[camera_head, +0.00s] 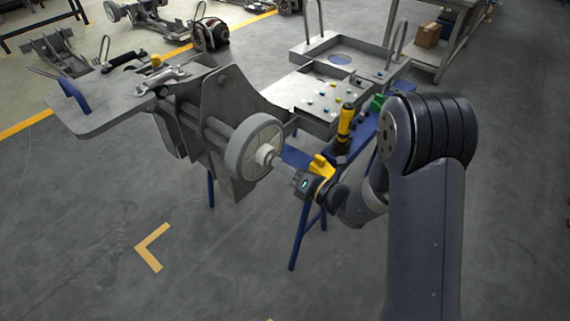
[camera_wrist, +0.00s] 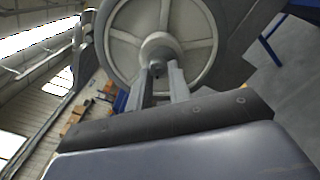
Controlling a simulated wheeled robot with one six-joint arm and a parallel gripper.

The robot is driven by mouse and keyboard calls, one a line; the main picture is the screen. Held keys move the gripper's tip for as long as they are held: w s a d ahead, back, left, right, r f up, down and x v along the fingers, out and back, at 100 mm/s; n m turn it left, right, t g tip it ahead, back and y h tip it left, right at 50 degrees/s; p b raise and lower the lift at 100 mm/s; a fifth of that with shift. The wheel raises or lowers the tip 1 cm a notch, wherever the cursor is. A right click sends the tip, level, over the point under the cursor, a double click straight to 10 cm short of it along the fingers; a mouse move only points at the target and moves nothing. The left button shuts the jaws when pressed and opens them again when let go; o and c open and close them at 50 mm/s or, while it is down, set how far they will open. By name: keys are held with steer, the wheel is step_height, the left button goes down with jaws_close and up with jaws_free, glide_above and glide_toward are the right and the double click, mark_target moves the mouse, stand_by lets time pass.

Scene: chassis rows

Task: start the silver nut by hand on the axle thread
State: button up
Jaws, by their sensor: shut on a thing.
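A grey wheel (camera_head: 250,146) is mounted on a steel chassis bracket (camera_head: 212,100); its pale hub faces my gripper. My gripper (camera_head: 278,162) points left at the hub, with its fingertips right at the wheel's centre. In the wrist view the spoked wheel (camera_wrist: 118,48) fills the top, and my gripper's two fingers (camera_wrist: 160,82) reach up to the round hub (camera_wrist: 158,46). The fingers are shut on the small silver nut, which is mostly hidden between the tips. A small dark axle end shows at the hub's centre; I cannot tell whether the nut touches the thread.
A metal tray (camera_head: 313,127) with several small coloured parts stands behind on a blue stand, beside an upright yellow-and-black tool (camera_head: 345,126). Wrenches (camera_head: 160,80) lie on the plate at left. The floor in front is clear, with a yellow corner mark (camera_head: 148,250).

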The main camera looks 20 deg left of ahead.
steer(key=o, duration=0.9)
steer(key=shift+o, duration=0.2)
steer(key=b+v, duration=0.1)
steer(key=v, duration=0.9)
steer(key=shift+s+d, duration=0.15)
steer(key=shift+d, duration=0.2)
steer(key=w+a+n, duration=0.2)
steer(key=w+a, duration=0.2)
steer(key=a, duration=0.6)
steer(key=shift+b, duration=0.4)
